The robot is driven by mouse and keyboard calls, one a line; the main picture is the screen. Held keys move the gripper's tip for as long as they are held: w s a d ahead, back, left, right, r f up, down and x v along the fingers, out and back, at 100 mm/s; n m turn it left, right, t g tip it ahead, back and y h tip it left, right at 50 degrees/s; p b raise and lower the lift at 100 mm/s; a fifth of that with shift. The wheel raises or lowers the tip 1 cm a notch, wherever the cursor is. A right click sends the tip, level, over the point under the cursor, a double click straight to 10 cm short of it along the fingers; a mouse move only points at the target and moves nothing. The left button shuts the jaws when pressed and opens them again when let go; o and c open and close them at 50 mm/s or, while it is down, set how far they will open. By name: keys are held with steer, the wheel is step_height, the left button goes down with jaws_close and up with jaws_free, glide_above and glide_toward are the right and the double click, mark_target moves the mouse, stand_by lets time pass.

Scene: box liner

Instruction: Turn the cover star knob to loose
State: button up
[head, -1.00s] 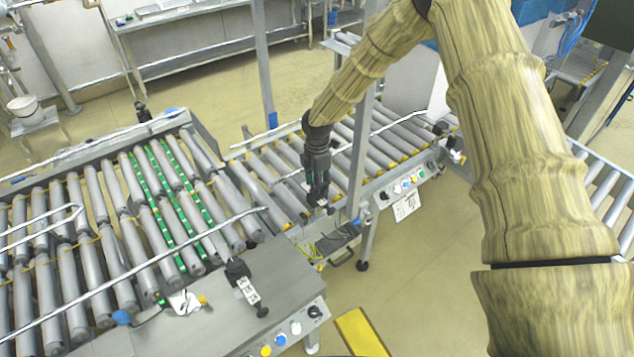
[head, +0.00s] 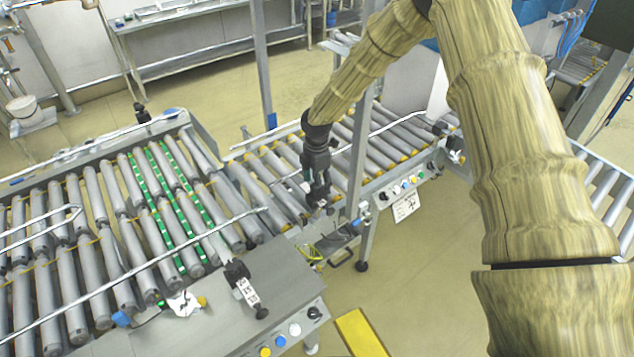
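My gripper (head: 317,196) is dark and points down at the end of my arm. It is over the gap between the two roller conveyors, close to the corner of the grey metal cover plate (head: 215,328). The gripper is small in view, and I cannot tell whether its fingers are open or touching anything. I cannot make out the cover star knob with certainty; it may be hidden by the gripper or too small. A black clamp with a dark round knob (head: 262,312) stands on the cover plate, apart from the gripper.
A roller conveyor (head: 100,195) with green strips fills the left. Another conveyor (head: 395,150) lies behind the gripper. A metal post (head: 362,150) stands just right of the gripper. A button panel (head: 290,334) is at the plate's front edge. A yellow step (head: 361,333) is on the floor.

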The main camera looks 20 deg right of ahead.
step_height(320, 180, up, 12)
steer(key=shift+f, duration=0.2)
steer(key=shift+w+d, duration=0.1)
stand_by(0.3)
